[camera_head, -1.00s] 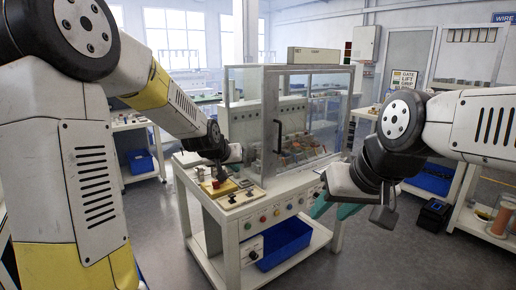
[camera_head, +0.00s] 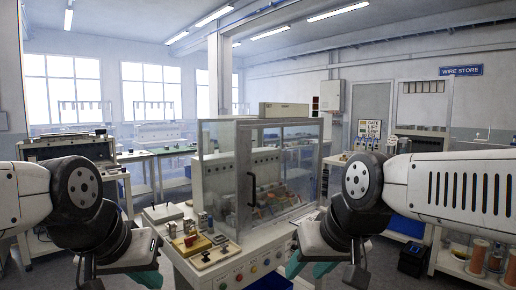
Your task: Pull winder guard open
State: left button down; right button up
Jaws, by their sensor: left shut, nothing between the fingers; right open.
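The winder guard (camera_head: 222,168) is a clear-panelled enclosure on the winder bench (camera_head: 225,262). Its black vertical handle (camera_head: 252,189) is on the front panel. The guard looks closed, and machine parts show dimly through the panels. My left gripper (camera_head: 150,277), with teal fingertips, is low at the left, apart from the bench's left side. It is shut and empty. My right gripper (camera_head: 308,268) is open in front of the bench's right part, below and to the right of the handle. Nothing shows between its fingers, and neither gripper touches the handle.
Small fixtures and a yellow block (camera_head: 191,245) sit on the bench's front left. A blue bin (camera_head: 270,283) is underneath. Wire spools (camera_head: 480,257) stand on a shelf at the right. A black box (camera_head: 413,259) is on the floor there. Other workbenches line the back left.

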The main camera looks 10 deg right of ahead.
aim_at(247, 192)
jog(key=i+l, duration=0.25)
jog(key=i, duration=0.15)
jog(key=i+l, duration=0.25)
jog(key=i, duration=0.15)
